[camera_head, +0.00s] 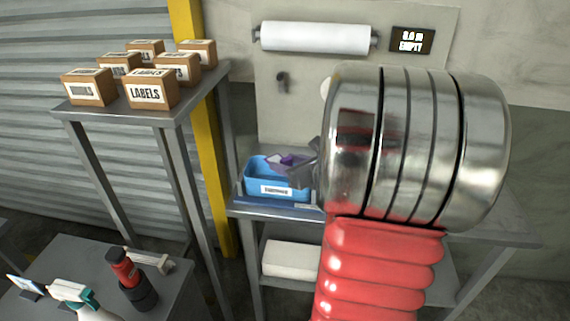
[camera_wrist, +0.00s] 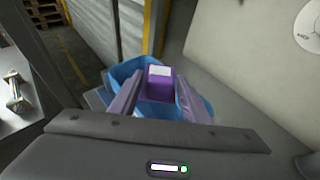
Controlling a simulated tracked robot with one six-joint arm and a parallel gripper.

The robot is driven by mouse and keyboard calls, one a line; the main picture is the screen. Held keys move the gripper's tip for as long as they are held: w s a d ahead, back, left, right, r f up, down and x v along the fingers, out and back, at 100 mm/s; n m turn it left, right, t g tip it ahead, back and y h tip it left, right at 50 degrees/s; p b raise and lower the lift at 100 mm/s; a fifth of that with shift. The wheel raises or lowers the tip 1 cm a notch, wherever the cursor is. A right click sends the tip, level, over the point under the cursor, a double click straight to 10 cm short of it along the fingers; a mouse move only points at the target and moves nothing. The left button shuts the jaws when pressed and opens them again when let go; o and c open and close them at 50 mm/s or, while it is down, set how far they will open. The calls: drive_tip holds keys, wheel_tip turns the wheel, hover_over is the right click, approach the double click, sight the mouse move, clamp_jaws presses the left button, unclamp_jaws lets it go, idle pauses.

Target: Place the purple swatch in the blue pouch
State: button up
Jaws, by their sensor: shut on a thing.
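The purple swatch (camera_wrist: 158,86) has a pale patch on top. In the wrist view it sits between the two fingers of my gripper (camera_wrist: 158,98), which is shut on it. The blue pouch (camera_wrist: 126,70) lies below and around the swatch in that view. In the head view the blue pouch (camera_head: 272,187) is an open bin with a white label, standing on a metal table. The swatch (camera_head: 287,159) shows at the pouch's opening, beside my gripper (camera_head: 300,160). I cannot tell whether the swatch touches the pouch's bottom. My metal wrist and red arm hide the right part of the table.
A paper roll (camera_head: 328,37) and a small dark display (camera_head: 412,40) are on the wall behind. Several labelled boxes (camera_head: 150,88) stand on a tall stand at left. A spray bottle (camera_head: 80,300) and a red-black tool (camera_head: 128,275) stand on a lower bench. A white block (camera_head: 290,258) lies on the lower shelf.

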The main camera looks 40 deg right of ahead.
drive_tip(key=shift+f, duration=0.6)
drive_tip(key=o, duration=1)
drive_tip(key=shift+o, duration=0.2)
drive_tip(key=shift+r, duration=0.1)
drive_tip(key=shift+r, duration=0.5)
drive_tip(key=shift+s+r, duration=0.2)
drive_tip(key=shift+s, duration=0.1)
drive_tip(key=v, duration=1.1)
drive_tip(key=shift+s, duration=0.15)
drive_tip(key=shift+a, duration=0.1)
